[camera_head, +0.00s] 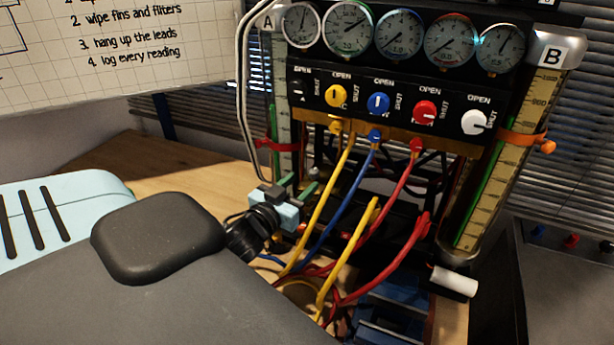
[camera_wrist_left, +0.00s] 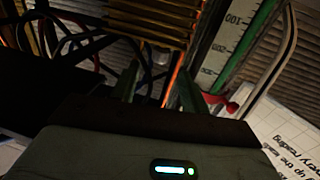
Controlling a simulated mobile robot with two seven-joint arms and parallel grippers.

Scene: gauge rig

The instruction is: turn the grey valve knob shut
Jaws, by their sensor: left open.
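The black valve panel (camera_head: 400,105) carries a row of round knobs with OPEN above each and SHUT beside it. A pale white-to-grey knob (camera_head: 474,122) sits at the right end, its dark mark pointing right. At the left end, a dark knob (camera_head: 299,88) barely stands out from the panel. I cannot tell which of these two is meant as grey. My left gripper (camera_head: 300,186) is open and empty, low in front of the rig, below and left of the knobs. In the left wrist view its fingers (camera_wrist_left: 157,82) are apart, with no knob between them. My right gripper is not in view.
Yellow (camera_head: 335,96), blue (camera_head: 378,103) and red (camera_head: 424,112) knobs sit between. Yellow, blue and red hoses hang below, right of my left gripper. Tubes A (camera_head: 281,110) and B (camera_head: 487,180) flank the panel. A white cable loops at left. Wooden bench (camera_head: 150,160) is clear at left.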

